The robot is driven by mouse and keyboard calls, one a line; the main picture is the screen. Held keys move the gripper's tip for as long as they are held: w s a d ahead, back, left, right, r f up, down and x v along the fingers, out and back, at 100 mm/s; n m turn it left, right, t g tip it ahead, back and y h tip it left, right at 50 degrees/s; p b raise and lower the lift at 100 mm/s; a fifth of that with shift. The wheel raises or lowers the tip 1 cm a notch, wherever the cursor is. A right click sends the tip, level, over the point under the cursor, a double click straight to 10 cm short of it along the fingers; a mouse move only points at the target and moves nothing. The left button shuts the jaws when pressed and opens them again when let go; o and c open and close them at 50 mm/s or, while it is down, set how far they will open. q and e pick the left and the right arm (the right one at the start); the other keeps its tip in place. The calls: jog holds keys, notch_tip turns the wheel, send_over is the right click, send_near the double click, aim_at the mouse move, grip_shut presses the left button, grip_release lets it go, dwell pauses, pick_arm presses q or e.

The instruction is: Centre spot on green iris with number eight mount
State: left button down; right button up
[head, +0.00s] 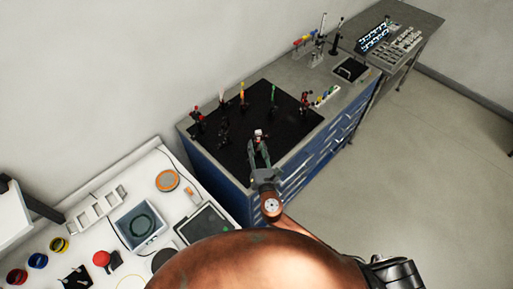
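A black breadboard (285,128) lies on the blue bench with several small optics mounts on it. A mount with a green upright part (273,92), which looks like the green iris, stands toward the board's back right. My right gripper (259,142) is over the board's front middle, with a small pale and dark mount (258,133) at its fingertips. I cannot tell whether it grips, touches or only overlaps that mount. No number is legible, so I cannot tell which mount is number eight. No light spot can be made out. My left gripper is not in view.
Other mounts, one orange (242,91) and one red (197,112), stand along the board's back left. A dark red mount (305,100) stands at the right. A white table (140,180) with a grey bin (142,226) is at lower left. Floor at right is clear.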

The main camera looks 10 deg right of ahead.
jog(key=shift+s, duration=0.15)
jog(key=s, duration=1.1)
jog(key=shift+s, duration=0.4)
jog(key=shift+a, duration=0.1)
